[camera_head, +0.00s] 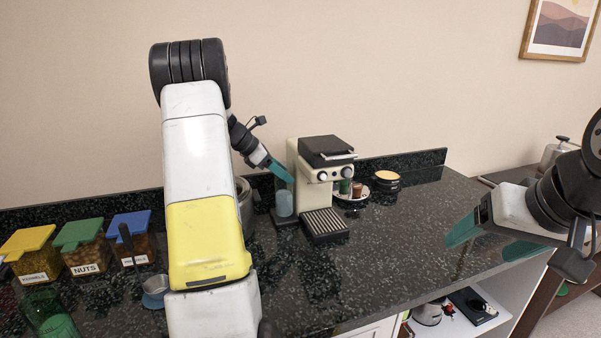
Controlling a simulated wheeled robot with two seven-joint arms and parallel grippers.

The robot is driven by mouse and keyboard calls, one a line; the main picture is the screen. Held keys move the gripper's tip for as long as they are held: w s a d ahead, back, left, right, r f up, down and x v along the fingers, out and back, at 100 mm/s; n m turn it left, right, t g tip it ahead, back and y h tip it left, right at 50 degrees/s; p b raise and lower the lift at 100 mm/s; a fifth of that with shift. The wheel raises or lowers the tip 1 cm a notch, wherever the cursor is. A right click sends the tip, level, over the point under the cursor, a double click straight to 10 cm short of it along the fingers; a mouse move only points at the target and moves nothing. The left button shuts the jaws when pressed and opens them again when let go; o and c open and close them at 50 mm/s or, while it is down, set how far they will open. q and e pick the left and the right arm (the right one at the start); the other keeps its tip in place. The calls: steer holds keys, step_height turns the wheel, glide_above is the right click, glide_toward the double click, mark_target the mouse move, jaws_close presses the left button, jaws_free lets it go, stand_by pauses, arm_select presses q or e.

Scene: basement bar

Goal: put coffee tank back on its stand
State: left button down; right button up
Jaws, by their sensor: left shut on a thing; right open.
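The coffee tank (284,204) is a small bluish see-through container at the left side of the cream and black coffee machine (316,185). It looks upright, over or on a dark base (285,221), which I take for its stand; I cannot tell whether the two touch. My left gripper (283,175) reaches in from the upper left with its teal fingers at the tank's top, shut on it. The fingers hide part of the tank's upper end. My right gripper (488,240) is open and empty over the counter's right part, far from the tank.
A slatted drip tray (325,224) sits before the machine. A plate with cups (352,193) and a dark bowl (386,181) stand to its right. Several lidded jars (84,247) stand at left. A pot (244,204) is partly behind my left arm. The counter's right part is clear.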

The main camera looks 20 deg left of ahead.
arm_select(q)
steer(key=c, duration=0.5)
jaws_free()
steer(key=shift+f, duration=0.1)
